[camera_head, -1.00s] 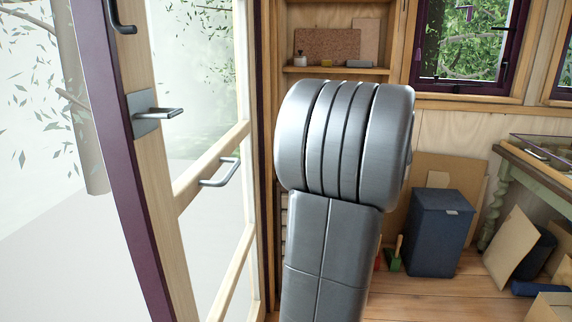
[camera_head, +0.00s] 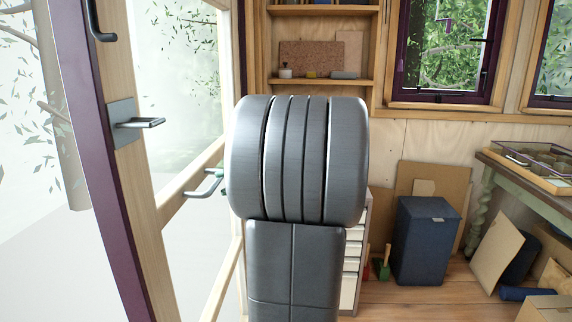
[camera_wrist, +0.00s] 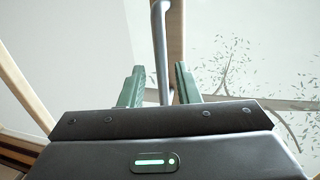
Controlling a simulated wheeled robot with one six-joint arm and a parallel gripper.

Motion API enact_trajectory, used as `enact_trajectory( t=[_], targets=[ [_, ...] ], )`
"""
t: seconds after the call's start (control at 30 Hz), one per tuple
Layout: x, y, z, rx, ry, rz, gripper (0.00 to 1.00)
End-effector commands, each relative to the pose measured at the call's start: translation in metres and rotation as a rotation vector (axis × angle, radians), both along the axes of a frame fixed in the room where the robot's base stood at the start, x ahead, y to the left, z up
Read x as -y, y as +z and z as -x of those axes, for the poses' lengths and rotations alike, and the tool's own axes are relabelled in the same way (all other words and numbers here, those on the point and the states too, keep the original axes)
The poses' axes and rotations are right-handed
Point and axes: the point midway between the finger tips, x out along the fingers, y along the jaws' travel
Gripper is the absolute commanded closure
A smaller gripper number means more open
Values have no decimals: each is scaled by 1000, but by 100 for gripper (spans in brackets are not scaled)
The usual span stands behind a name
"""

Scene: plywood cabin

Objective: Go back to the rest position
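My gripper shows in the wrist view (camera_wrist: 160,82) with its two green fingers spread apart. The grey bar of a door handle (camera_wrist: 160,40) runs between the fingers, with a gap to each side, so the gripper is open and not clamped on it. In the head view my grey arm hides most of the gripper. Only a bit of green shows beside the door handle (camera_head: 205,186), at the left edge of my arm.
The glazed door (camera_head: 158,190) stands close on the left, with a lever handle (camera_head: 138,123) higher up. Behind my arm are shelves (camera_head: 320,83) and a drawer unit (camera_head: 352,262). A blue bin (camera_head: 425,240), a cardboard box (camera_head: 548,308) and a table (camera_head: 490,165) are on the right.

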Motion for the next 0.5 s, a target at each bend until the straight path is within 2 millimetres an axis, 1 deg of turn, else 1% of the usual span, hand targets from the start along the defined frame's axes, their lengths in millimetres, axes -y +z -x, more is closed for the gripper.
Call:
enact_trajectory(
  t=[0.03,0.2,0.3,0.5],
  targets=[
    [-9,-2,0,0,4,0,70],
    [-26,-5,-1,0,2,-1,70],
    [-31,-6,-1,0,-1,0,70],
    [-33,-6,-2,0,-9,0,70]
  ],
)
